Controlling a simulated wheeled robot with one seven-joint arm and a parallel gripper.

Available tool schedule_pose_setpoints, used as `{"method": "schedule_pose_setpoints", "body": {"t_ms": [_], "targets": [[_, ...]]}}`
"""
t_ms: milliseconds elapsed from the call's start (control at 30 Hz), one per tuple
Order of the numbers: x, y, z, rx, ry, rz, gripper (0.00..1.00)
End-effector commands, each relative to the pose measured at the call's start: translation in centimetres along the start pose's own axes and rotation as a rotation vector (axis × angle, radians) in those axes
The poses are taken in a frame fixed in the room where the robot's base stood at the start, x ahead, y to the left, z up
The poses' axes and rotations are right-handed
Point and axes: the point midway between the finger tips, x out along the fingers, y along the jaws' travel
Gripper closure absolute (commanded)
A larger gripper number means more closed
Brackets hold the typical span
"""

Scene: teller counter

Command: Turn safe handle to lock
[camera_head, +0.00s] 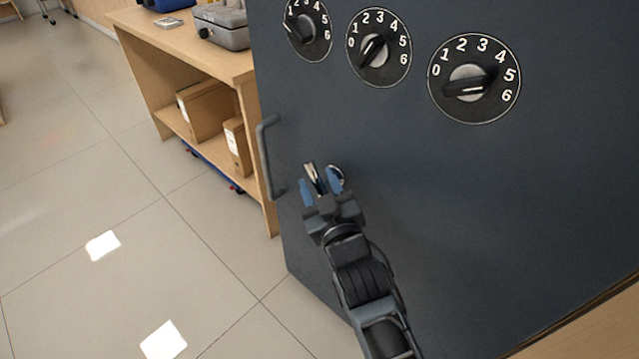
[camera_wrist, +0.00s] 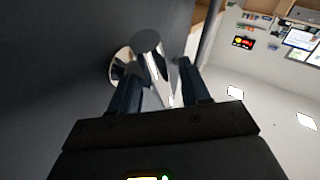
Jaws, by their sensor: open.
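The dark grey safe door (camera_head: 450,220) fills the right of the head view. A small silver safe handle (camera_head: 312,177) sits on a round metal base low on the door, partly hidden by my gripper. My gripper (camera_head: 320,183) reaches up to it with blue fingers spread. In the wrist view, the shiny handle (camera_wrist: 155,62) lies between the two open fingers of my gripper (camera_wrist: 160,78), with its round base (camera_wrist: 119,66) at the left. Gaps seem to show beside the handle, and I cannot tell if either finger touches it.
Three numbered dials, the nearest at right (camera_head: 474,78), are above on the door. A fixed grey pull bar (camera_head: 266,158) stands out at the door's left edge. A wooden shelf unit (camera_head: 190,45) with boxes is behind. The tiled floor (camera_head: 110,200) at left is clear.

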Motion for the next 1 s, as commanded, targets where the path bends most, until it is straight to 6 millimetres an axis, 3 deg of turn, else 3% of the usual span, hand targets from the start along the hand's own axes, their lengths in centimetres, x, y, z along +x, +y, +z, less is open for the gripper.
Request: {"method": "schedule_pose_setpoints", "body": {"t_ms": [133, 600, 1000], "targets": [[-0.02, -0.01, 0.0, 0.0, 0.0, 0.0, 0.56], [-0.04, -0.02, 0.0, 0.001, 0.0, 0.0, 1.0], [-0.03, 0.15, -0.43, -0.022, -0.039, -0.011, 1.0]]}}
